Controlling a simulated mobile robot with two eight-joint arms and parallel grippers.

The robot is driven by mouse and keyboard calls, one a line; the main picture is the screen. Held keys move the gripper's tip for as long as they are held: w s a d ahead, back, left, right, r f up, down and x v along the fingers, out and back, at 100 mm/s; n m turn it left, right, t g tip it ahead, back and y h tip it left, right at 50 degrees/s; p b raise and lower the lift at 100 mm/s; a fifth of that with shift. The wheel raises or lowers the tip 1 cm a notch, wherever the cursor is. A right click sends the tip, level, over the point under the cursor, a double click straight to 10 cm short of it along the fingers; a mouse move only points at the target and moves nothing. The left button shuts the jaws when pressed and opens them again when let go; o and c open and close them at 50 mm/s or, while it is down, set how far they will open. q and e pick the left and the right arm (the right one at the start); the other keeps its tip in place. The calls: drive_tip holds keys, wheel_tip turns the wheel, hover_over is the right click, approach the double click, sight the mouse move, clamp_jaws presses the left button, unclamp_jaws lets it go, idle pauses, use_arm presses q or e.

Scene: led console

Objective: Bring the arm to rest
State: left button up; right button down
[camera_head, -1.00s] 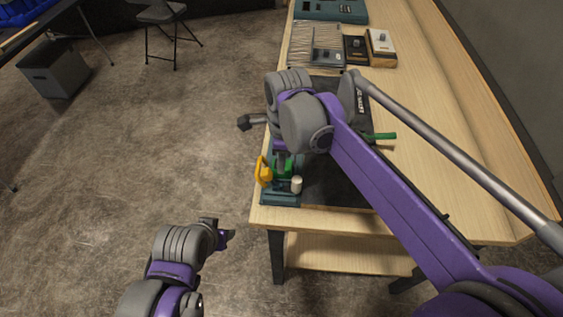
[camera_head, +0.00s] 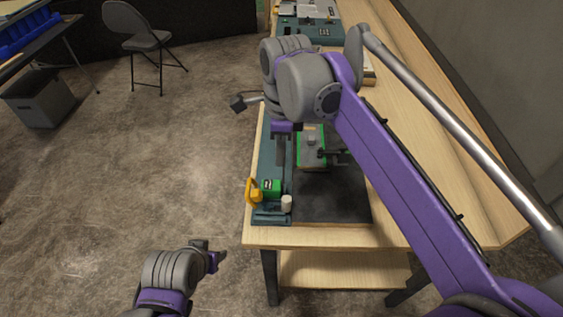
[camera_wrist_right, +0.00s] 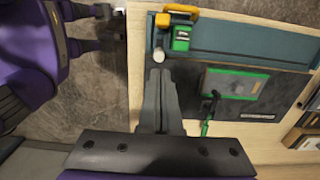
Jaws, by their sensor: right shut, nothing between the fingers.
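My right arm reaches in from the right over the workbench. Its gripper (camera_head: 279,160) points down above the left side of the bench. In the right wrist view the fingers (camera_wrist_right: 160,75) are together with nothing between them, apart from the things around them. My left gripper (camera_head: 218,257) is off the bench's near left corner; whether its jaws are open is unclear. A green block (camera_head: 270,187) with a yellow handle (camera_head: 253,192) and a white cylinder (camera_head: 286,204) sit on a teal base (camera_head: 270,219) at the bench's left edge.
A black mat (camera_head: 335,207) covers part of the wooden bench (camera_head: 400,170). A green-edged panel (camera_head: 312,136) lies on it, partly covered by my right arm. A teal console (camera_head: 315,31) is at the far end. A folding chair (camera_head: 143,40) and a grey bin (camera_head: 40,100) stand left.

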drive_tip(key=shift+d, duration=0.1)
idle(0.5)
drive_tip(key=s+d+f+n+t, duration=0.5)
drive_tip(key=s+d+f+n, duration=1.1)
drive_tip(key=d+f+n, duration=0.2)
drive_tip(key=shift+d+t+h, duration=0.3)
drive_tip(key=shift+d+t, duration=0.1)
drive_tip(key=shift+d, duration=0.5)
